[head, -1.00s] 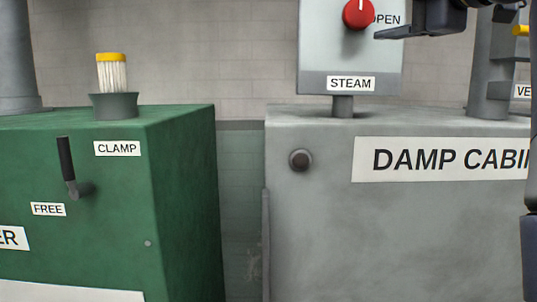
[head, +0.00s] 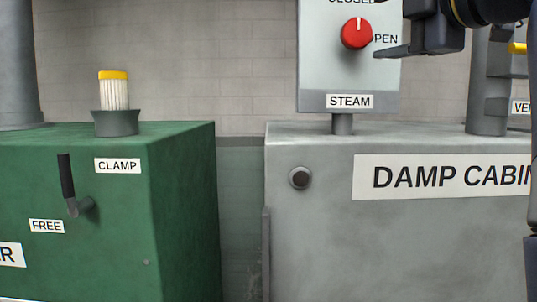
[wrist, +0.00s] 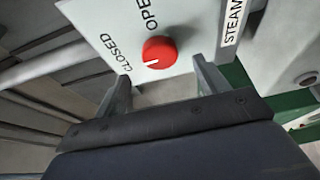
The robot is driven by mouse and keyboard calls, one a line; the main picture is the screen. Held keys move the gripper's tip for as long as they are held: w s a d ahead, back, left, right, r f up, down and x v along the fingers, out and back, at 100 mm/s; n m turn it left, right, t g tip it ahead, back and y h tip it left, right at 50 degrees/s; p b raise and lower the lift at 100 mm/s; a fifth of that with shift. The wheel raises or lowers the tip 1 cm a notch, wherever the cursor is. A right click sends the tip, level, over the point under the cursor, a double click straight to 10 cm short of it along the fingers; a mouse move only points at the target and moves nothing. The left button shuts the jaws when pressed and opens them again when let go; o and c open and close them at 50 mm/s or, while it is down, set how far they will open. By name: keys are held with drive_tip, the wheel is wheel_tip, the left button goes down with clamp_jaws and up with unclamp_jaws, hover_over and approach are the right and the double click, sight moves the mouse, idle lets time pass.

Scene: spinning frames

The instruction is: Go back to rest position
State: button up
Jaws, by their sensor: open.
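My gripper (wrist: 161,68) is open and empty. In the wrist view its two fingers stand apart, with a red knob (wrist: 158,52) beyond the gap between them. In the head view the gripper (head: 392,52) is at the upper right, its dark finger just right of the red knob (head: 356,33). I cannot tell in the head view whether it touches the panel. The knob's white mark points to the CLOSED label. The OPEN label is partly covered by the knob and gripper.
The pale STEAM panel (head: 325,82) stands on the grey DAMP CABINET (head: 315,230). A narrow gap separates the two.

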sight(359, 33)
drive_tip(key=p+x, duration=0.1)
drive_tip(key=x, duration=0.5)
drive_tip(key=shift+w+a, duration=0.1)
drive_tip(key=shift+w, duration=0.05)
drive_tip(key=shift+f+m+b, duration=0.3)
drive_tip(key=shift+m+b, duration=0.15)
drive_tip(key=shift+m, duration=0.05)
drive_tip(key=shift+s+m+t+b, duration=0.25)
drive_tip(key=shift+m+t+b, duration=0.3)
drive_tip(key=shift+m, duration=0.35)
drive_tip(key=m+t+b, duration=0.1)
drive_tip(key=m, duration=0.1)
drive_tip(key=m+t+b, duration=0.1)
drive_tip(key=m, duration=0.2)
drive_tip(key=shift+m+h, duration=0.3)
drive_tip(key=m+t+h, duration=0.1)
drive_tip(key=m, duration=0.2)
drive_tip(key=m+t+h, duration=0.1)
drive_tip(key=m, duration=0.1)
drive_tip(key=shift+a+r+m, duration=0.1)
drive_tip(key=shift+m, duration=0.3)
drive_tip(key=shift+m+t+h+p, duration=0.25)
drive_tip(key=shift+m+h+p, duration=0.7)
drive_tip(key=shift+m, duration=1.05)
drive_tip(key=shift+w, duration=0.1)
